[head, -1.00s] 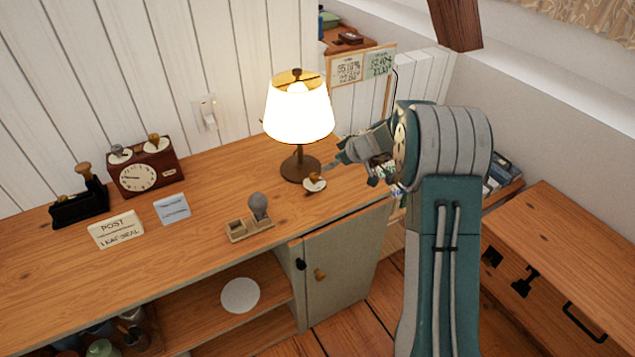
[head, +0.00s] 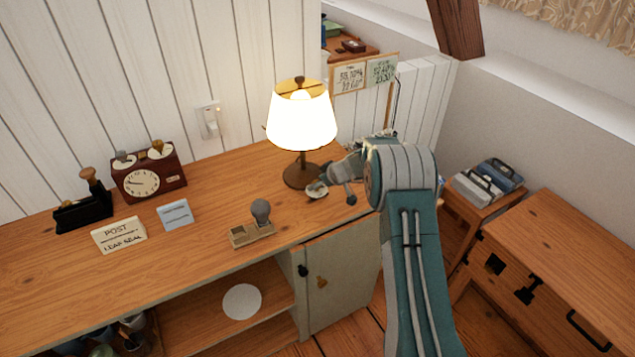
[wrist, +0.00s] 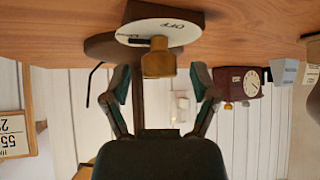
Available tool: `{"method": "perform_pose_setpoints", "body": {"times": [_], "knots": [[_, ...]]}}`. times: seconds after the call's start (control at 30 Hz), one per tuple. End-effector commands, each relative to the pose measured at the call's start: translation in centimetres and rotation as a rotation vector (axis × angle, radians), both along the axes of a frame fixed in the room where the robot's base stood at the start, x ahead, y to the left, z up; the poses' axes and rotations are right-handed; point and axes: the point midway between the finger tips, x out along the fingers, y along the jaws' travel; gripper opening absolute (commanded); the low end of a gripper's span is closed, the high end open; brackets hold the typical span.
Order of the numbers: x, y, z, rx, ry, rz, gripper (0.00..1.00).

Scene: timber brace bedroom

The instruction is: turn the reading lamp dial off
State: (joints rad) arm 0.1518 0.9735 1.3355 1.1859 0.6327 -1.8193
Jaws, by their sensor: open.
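The reading lamp (head: 302,122) stands lit on the wooden desk. Its dial (head: 317,189) lies at the lamp's foot in the head view, partly hidden by my gripper (head: 326,181). The wrist view is upside down. It shows the dial's white face (wrist: 135,32), with "OFF" lettering, on a dark base, and a brass knob (wrist: 158,60) sticking out from it. My gripper (wrist: 161,80) is open, with one finger on each side of the knob. Gaps show between the knob and both fingers. The knob's exact pointing direction is not clear.
On the desk (head: 70,290) are a holder with a grey-topped stamp (head: 260,212), signs (head: 118,235), a dark red clock (head: 148,178) and a black stamp stand (head: 82,210). A wall switch (head: 210,120) is behind.

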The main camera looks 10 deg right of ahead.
Motion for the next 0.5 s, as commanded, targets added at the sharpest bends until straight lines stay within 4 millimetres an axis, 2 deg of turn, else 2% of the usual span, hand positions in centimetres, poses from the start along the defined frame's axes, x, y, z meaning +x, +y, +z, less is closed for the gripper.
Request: {"method": "perform_pose_setpoints", "body": {"times": [0.23,0.27,0.3,0.37,0.4,0.43,0.5], "knots": [[0.09,0.05,-0.04,0.0,-0.001,-0.001,0.76],[0.09,0.05,-0.04,-0.001,0.0,-0.001,0.68],[0.09,0.05,-0.04,-0.001,0.0,-0.001,0.5],[0.08,0.04,-0.04,-0.001,0.0,-0.001,0.23],[0.08,0.04,-0.04,0.0,0.0,0.0,0.05],[0.08,0.04,-0.04,0.0,0.0,0.0,0.0],[0.09,0.03,-0.06,-0.001,0.0,-0.001,0.0]]}}
